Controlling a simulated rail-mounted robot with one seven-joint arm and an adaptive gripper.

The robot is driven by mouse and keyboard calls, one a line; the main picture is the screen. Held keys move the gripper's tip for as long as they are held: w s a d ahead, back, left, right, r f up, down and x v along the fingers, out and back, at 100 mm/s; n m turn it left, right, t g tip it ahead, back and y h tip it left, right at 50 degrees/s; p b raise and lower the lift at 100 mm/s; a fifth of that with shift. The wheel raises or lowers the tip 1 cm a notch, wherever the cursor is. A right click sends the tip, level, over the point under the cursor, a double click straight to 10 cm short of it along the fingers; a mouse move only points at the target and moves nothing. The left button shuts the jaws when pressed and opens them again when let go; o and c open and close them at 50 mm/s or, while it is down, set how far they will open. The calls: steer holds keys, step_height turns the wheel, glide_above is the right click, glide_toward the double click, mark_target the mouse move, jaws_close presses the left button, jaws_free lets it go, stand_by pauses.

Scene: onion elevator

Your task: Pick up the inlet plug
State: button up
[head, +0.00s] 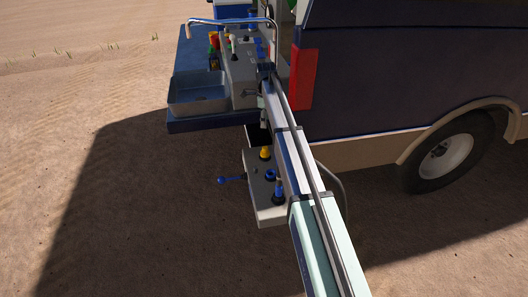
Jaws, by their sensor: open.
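I cannot tell for sure which part is the inlet plug. A grey box (262,205) low beside the truck carries a yellow-topped fitting (265,153), a blue fitting (270,175) and a dark fitting with a blue top (279,190). A blue-knobbed lever (222,180) sticks out on its left. More small coloured parts, red, green and yellow, stand on the blue bench (190,125) at the back, too small to identify. My pale arm link runs up from the bottom edge past the right side of the grey box. I cannot make out my gripper.
A grey open tray (199,103) sits at the bench's front, beside a grey box (242,75). A bent metal rail (230,21) spans above. A dark blue truck (385,75) with a red lamp (303,78) and a wheel (447,157) blocks the right. Bare ground lies open left.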

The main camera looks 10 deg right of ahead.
steer(key=p, duration=0.3)
glide_above(265, 147)
steer(key=f, duration=1)
steer(key=shift+s+f, duration=0.15)
steer(key=shift+s, duration=0.15)
steer(key=shift+w+f+p, duration=0.2)
steer(key=shift+f+p, duration=0.65)
steer(key=shift+f, duration=2.2)
steer(key=c, duration=1)
